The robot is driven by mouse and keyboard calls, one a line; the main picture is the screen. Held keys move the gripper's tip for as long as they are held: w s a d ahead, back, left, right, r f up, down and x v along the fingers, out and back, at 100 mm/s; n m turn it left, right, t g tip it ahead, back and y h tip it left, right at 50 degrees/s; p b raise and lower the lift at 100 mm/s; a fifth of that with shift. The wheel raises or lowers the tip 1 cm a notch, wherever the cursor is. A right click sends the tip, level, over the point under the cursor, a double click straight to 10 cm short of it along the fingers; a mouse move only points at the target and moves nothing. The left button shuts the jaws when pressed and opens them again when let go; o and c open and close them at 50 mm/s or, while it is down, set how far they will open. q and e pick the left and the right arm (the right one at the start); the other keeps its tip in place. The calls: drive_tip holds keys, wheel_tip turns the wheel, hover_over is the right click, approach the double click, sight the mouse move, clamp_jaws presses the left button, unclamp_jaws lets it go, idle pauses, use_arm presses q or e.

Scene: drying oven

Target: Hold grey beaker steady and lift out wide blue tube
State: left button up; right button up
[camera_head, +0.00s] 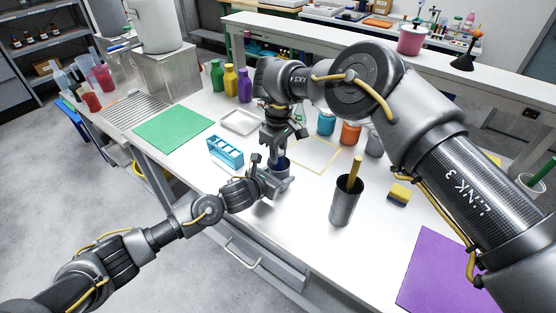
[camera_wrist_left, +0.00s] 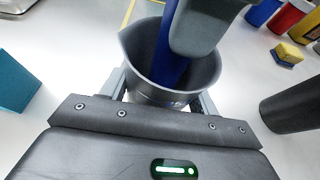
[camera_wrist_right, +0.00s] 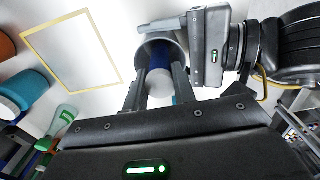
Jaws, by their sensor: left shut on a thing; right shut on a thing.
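The grey beaker (camera_head: 285,175) stands upright on the white table near the middle of the head view. My left gripper (camera_head: 271,182) comes in low from the left and is shut on the beaker. In the left wrist view its fingers lie on both sides of the beaker (camera_wrist_left: 135,48). The wide blue tube (camera_wrist_left: 172,62) is inside the beaker and leans slightly. My right gripper (camera_wrist_right: 160,72) comes from above and is shut on the tube, which also shows in the right wrist view (camera_wrist_right: 158,58). The tube's lower end is hidden by the beaker.
A blue rack (camera_head: 225,151) stands left of the beaker. A purple mat (camera_head: 440,270) is front right.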

wheel_tip(320, 180, up, 7)
drive_tip(key=shift+r, duration=0.1)
use_arm(q)
drive_tip(key=o, duration=1)
drive_tip(key=shift+o, duration=0.2)
drive_tip(key=v, duration=1.2)
drive_tip(key=shift+f, duration=0.1)
use_arm(e)
drive_tip(key=shift+a, duration=0.1)
